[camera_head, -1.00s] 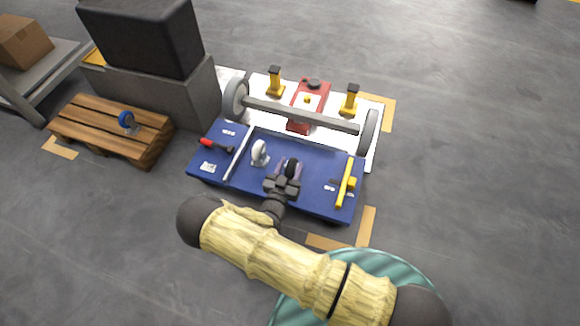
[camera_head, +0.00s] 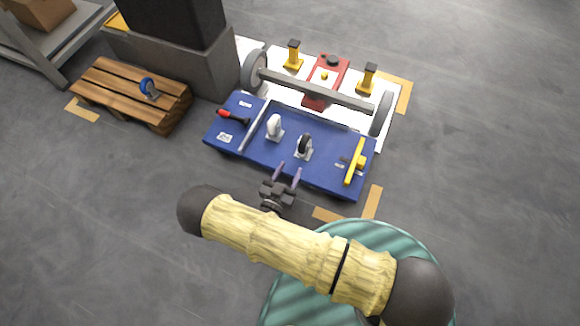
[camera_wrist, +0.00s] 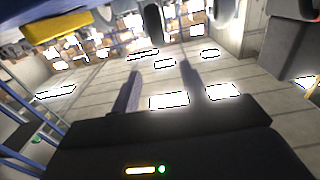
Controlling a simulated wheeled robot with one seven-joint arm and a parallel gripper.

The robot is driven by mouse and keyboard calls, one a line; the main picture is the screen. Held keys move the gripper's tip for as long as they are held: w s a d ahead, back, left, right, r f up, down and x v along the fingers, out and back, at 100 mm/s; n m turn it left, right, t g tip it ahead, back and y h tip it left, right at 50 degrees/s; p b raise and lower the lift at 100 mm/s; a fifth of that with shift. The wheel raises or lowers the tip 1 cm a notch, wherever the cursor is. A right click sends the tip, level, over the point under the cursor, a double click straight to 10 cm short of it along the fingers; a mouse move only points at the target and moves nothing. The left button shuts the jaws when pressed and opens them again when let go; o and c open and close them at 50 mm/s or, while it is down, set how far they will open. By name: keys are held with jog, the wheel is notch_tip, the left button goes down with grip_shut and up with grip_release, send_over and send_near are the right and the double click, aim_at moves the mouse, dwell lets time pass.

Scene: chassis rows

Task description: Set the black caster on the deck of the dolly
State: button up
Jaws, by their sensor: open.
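The black caster (camera_head: 304,147), a dark wheel on a pale bracket, stands upright on the blue deck of the dolly (camera_head: 254,151), right of the white caster (camera_head: 274,128). My gripper (camera_head: 288,172) is open and empty, off the deck's front edge in the head view, just below and left of the black caster and apart from it. In the wrist view my two fingers (camera_wrist: 160,85) are spread with nothing between them. A dark round shape at that view's top centre may be a wheel; I cannot tell which.
On the deck are a red-handled tool (camera_head: 232,117), a grey bar (camera_head: 254,124) and a yellow-handled tool (camera_head: 356,162). Behind is a wheeled axle (camera_head: 315,90) with a red jack (camera_head: 325,80). A blue caster (camera_head: 148,87) sits on a wooden pallet (camera_head: 110,84) at left.

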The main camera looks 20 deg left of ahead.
jog(key=shift+w, duration=0.1)
dwell(0.6)
notch_tip(320, 180, up, 6)
jog(key=r+m+g, duration=0.1)
jog(key=m+g, duration=0.1)
jog(key=g, duration=0.5)
send_over(301, 148)
jog(key=shift+f, duration=0.25)
jog(key=d+r+n+g+y, duration=0.1)
jog(key=d+r+g+y, duration=0.35)
jog(key=d+r, duration=1.35)
jog(key=s+d+r+n+g+h, duration=0.2)
jog(key=s+d+r+g+h, duration=0.1)
jog(key=s+d+r, duration=0.5)
jog(key=s+d+g, duration=0.1)
jog(key=s+d, duration=0.2)
jog(key=shift+s, duration=0.3)
jog(key=shift+w+d, duration=0.1)
jog(key=shift+d, duration=0.05)
